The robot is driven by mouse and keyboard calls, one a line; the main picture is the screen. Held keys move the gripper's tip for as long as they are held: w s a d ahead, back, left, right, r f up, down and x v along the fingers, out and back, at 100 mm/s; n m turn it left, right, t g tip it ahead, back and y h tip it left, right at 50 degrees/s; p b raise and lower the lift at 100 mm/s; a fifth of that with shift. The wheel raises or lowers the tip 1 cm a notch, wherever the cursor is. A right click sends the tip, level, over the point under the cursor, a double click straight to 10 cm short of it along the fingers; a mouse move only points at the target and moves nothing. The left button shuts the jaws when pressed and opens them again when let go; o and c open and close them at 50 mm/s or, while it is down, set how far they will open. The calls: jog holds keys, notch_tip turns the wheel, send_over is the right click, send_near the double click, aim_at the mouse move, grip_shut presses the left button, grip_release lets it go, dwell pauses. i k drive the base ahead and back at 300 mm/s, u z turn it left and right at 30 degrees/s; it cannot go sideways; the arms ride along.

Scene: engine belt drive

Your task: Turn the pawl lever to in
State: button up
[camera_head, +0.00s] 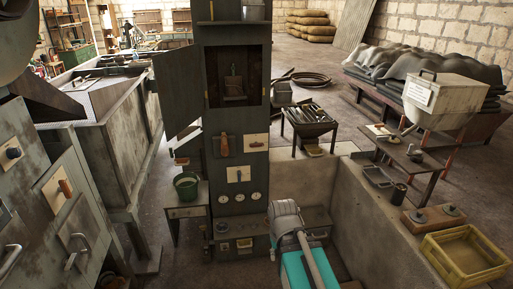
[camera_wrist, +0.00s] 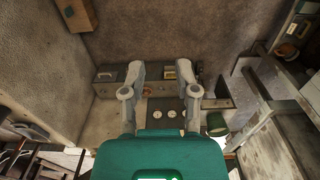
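A tall dark column stands in the middle of the head view. On the left cabinet are a lever with a brown grip (camera_head: 65,188) and a metal handle (camera_head: 75,251). No labels are readable, so I cannot tell which is the pawl lever. My gripper (camera_wrist: 162,90) is open and empty in the wrist view, its fingers wide apart. Its fingers are hidden in the head view.
The column's upper compartment (camera_head: 234,75) is open, its door (camera_head: 177,90) swung left. A green bucket (camera_head: 187,186) stands on a small table left of the column. A low wall (camera_head: 375,225) runs to the right. A yellow crate (camera_head: 467,256) sits at lower right.

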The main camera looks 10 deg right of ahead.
aim_at(255, 144)
jog(key=z, duration=0.35)
jog(key=i, duration=1.25)
jog(key=u, duration=0.35)
